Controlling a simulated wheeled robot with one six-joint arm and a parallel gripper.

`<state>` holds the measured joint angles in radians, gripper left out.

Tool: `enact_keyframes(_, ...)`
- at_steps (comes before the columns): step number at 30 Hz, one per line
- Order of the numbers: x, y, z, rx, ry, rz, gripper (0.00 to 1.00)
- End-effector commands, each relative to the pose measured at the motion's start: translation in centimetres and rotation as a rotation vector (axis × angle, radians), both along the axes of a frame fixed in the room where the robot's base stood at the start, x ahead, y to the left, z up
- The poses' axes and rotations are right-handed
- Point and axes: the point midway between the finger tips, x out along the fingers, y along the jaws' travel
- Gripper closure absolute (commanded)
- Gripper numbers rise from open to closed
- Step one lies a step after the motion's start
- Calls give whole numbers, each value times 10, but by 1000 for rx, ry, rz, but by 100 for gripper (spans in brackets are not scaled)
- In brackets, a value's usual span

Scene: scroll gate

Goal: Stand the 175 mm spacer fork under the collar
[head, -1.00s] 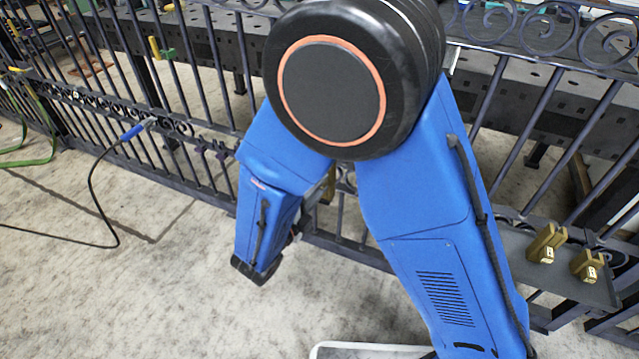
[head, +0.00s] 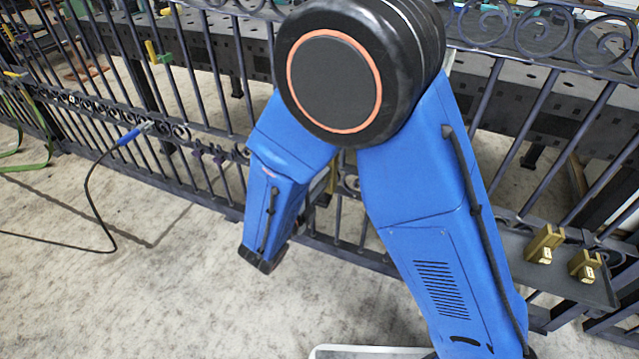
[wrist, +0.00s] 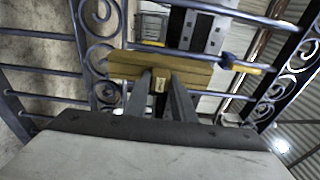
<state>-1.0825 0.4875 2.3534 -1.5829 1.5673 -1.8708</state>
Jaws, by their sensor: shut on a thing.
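In the wrist view my gripper (wrist: 160,84) is shut on a brass-coloured spacer fork (wrist: 200,74). The fork lies crosswise over the fingertips, with a small pale label between them; its marking is too small to read. In front of it are the dark bars and scrolls of the gate (wrist: 88,58). I cannot tell whether the fork touches the gate. In the head view my blue arm hides the gripper; a small brass-coloured patch (head: 332,180) shows beside the arm, near the gate bars. I cannot make out the collar for certain.
Two other brass-coloured labelled forks, one (head: 545,243) and another (head: 585,265), stand on a dark shelf (head: 515,245) at the right. A blue-handled tool (head: 128,138) with a black cable is at the left of the gate. The floor (head: 170,290) at front left is clear.

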Motion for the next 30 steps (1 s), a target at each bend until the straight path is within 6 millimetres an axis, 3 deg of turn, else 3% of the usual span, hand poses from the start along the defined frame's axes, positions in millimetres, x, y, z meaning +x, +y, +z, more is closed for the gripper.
enact_keyframes(30, 44, -16, 1, 0, -1, -1, 100)
